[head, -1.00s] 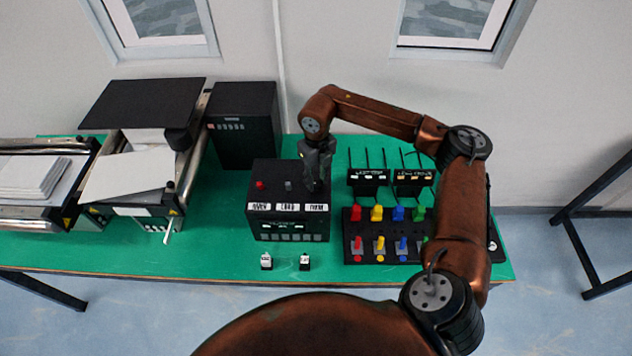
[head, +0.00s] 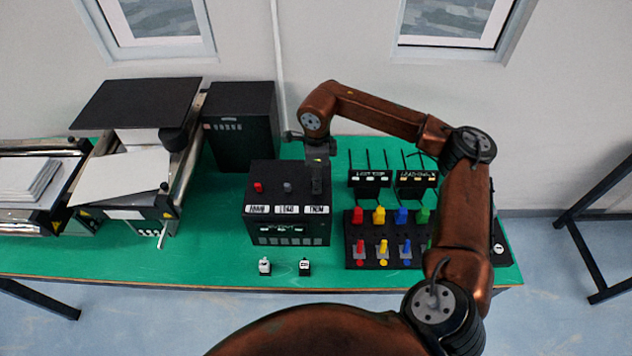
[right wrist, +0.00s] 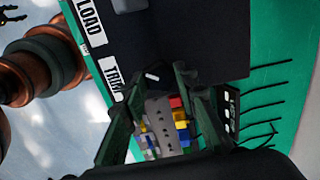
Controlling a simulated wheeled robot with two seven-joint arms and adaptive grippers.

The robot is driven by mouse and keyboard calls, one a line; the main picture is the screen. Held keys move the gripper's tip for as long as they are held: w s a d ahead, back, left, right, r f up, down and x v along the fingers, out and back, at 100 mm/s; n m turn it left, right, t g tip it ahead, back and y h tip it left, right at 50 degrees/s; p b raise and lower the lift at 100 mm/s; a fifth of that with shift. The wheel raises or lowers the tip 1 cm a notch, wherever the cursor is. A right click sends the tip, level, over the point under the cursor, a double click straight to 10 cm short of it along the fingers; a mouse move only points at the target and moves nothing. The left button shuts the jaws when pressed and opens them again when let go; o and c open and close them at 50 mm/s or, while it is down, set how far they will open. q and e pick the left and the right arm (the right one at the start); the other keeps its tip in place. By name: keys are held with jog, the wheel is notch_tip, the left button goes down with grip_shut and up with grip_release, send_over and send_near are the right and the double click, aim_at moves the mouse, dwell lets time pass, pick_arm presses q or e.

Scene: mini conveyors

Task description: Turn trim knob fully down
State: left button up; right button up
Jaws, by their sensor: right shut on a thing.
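The black control box (head: 262,215) stands mid-table with a red knob (head: 258,187), a grey knob (head: 288,187) and a dark trim knob (head: 317,188) along its top. White labels run below them, and the TRIM label (right wrist: 113,78) also shows in the right wrist view. My right gripper (head: 317,172) points down over the trim knob and is shut on it. In the right wrist view its fingers (right wrist: 154,82) close near a small white mark beside the TRIM label; the knob is mostly hidden there. My left gripper is not in view.
A panel (head: 352,250) of coloured switches and two small racks (head: 368,180) stand right of the box. Two small switches (head: 304,267) sit in front. A tall black cabinet (head: 240,125) and conveyor machinery (head: 135,105) stand left.

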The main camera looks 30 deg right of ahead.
jog(key=n+b, duration=0.1)
jog(key=n, duration=0.2)
jog(key=shift+n, duration=0.3)
jog(key=shift+n+b, duration=0.45)
jog(key=shift+n, duration=1.15)
jog(key=o, duration=1.2)
jog(key=shift+c, duration=0.2)
jog(key=shift+r, duration=0.15)
notch_tip(320, 180, up, 12)
